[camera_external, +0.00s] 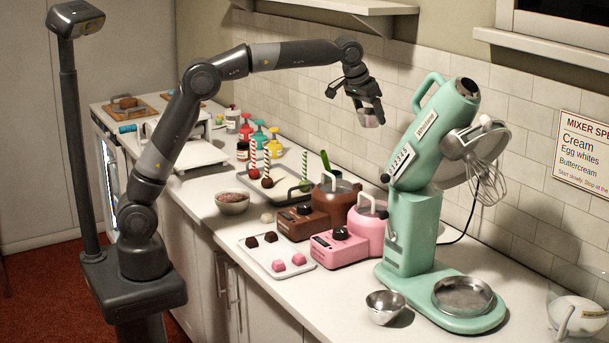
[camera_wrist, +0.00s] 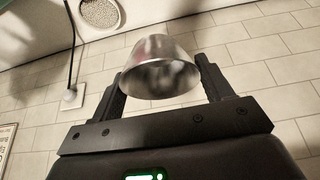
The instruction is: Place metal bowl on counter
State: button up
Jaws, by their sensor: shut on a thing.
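My gripper (camera_external: 369,112) is raised high above the counter (camera_external: 345,305), left of the mixer head. It is shut on a small shiny metal bowl (camera_external: 371,119). In the wrist view the metal bowl (camera_wrist: 160,72) sits between the two dark fingers of my gripper (camera_wrist: 162,75) and is tilted, with tiled wall behind it. Another small metal bowl (camera_external: 386,307) stands on the counter near the front edge, left of the mixer base.
A mint-green stand mixer (camera_external: 412,230) with raised head and whisk stands at right. Pink (camera_external: 340,250) and brown (camera_external: 300,222) melting pots, a white tray of sweets (camera_external: 264,263) and a filled bowl (camera_external: 232,203) crowd the middle. Clear counter lies along the front edge.

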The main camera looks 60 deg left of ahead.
jog(key=s+d+m+h, duration=0.1)
jog(key=s+d+m, duration=0.2)
jog(key=s+d, duration=0.7)
jog(key=s+d+m+h, duration=0.1)
jog(key=s+d+m, duration=0.2)
jog(key=s+d, duration=0.7)
jog(key=s+d+m+g+h, duration=0.1)
jog(key=s+d+m, duration=0.1)
jog(key=s+d, duration=0.45)
jog(key=s+d+m+g, duration=0.1)
jog(key=s+d+m, duration=0.15)
jog(key=s, duration=0.75)
jog(key=s+d+m+h, duration=0.1)
jog(key=s+d+m, duration=0.1)
jog(key=s+d, duration=0.45)
notch_tip(320, 180, down, 18)
jog(key=a+f, duration=0.1)
jog(key=w+f, duration=0.2)
jog(key=w, duration=0.1)
jog(key=w+f, duration=0.2)
jog(key=w, duration=0.2)
jog(key=w+a+f, duration=0.1)
jog(key=w+f, duration=0.1)
jog(key=w, duration=0.1)
jog(key=shift+w+a+f, duration=0.1)
jog(key=shift+w+f, duration=0.05)
jog(key=shift+w, duration=0.1)
jog(key=shift+f, duration=2)
jog(key=shift+f, duration=0.1)
